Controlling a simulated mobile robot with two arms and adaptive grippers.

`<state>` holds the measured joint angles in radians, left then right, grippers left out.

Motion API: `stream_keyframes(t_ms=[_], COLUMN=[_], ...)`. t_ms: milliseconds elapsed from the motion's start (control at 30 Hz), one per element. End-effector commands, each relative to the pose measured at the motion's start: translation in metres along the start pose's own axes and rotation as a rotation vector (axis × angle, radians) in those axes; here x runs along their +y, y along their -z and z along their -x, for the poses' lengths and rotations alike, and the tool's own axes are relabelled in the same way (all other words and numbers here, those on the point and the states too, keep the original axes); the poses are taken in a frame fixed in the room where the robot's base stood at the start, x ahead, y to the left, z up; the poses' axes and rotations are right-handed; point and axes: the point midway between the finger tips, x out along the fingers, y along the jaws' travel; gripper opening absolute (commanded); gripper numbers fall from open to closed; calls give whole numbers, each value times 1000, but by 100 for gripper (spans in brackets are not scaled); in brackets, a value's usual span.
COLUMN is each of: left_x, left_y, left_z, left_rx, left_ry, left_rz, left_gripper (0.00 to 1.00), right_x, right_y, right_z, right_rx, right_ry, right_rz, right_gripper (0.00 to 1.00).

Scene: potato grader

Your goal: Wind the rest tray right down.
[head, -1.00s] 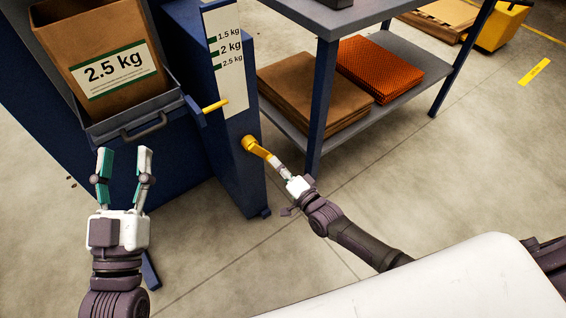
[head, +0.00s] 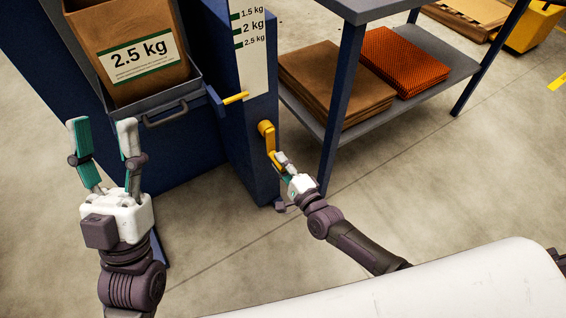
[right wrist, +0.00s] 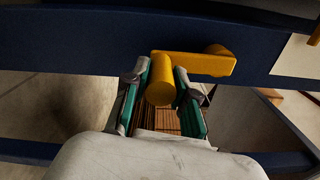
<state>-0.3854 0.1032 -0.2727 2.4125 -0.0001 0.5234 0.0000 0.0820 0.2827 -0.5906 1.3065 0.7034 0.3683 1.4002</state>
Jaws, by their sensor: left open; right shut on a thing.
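The rest tray (head: 147,108) is a dark metal tray with a front handle, on the blue grader column, bearing a brown bag labelled 2.5 kg (head: 140,55). A yellow pointer (head: 236,98) beside it lies below the lowest mark on the white scale (head: 254,70). The yellow crank (head: 268,138) on the column's front points downward from its hub. My right gripper (head: 281,168) is shut on the crank's knob; in the right wrist view the knob (right wrist: 160,82) sits between the green fingers. My left gripper (head: 102,128) is open and empty in front of the tray.
A grey shelf table (head: 335,110) stands right of the column, with brown folded sacks (head: 335,80) and orange mesh (head: 405,60) on its lower shelf. Its near leg is close to my right gripper. The floor in front is clear.

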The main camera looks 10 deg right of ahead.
Motion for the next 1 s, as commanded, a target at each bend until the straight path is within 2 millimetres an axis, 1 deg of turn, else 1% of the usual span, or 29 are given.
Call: stream_keyframes(t_ms=[33,333,367,400,500,833,933,1000], left_x=[0,0,0,0,0,0,0,0], left_y=[0,0,0,0,0,0,0,0], left_z=[0,0,0,0,0,0,0,0], left_rx=[2,2,2,2,2,1,1,1], left_ry=[0,0,0,0,0,1,1,0], left_rz=[0,0,0,1,1,0,0,0], left_gripper=[52,52,52,52,52,52,52,52], right_x=[6,6,6,6,4,2,3,3], right_y=[-4,-5,-5,-4,-4,-2,-1,-1], right_z=[2,2,2,2,2,3,13,25], right_rx=[-6,-7,-7,-7,-5,-2,-2,-2], right_ry=[-13,-13,-13,-13,-10,-4,-5,-6], right_rz=[-2,-1,-1,-1,-1,-1,-2,-2], right_gripper=[0,0,30,36,52,52,52,52])
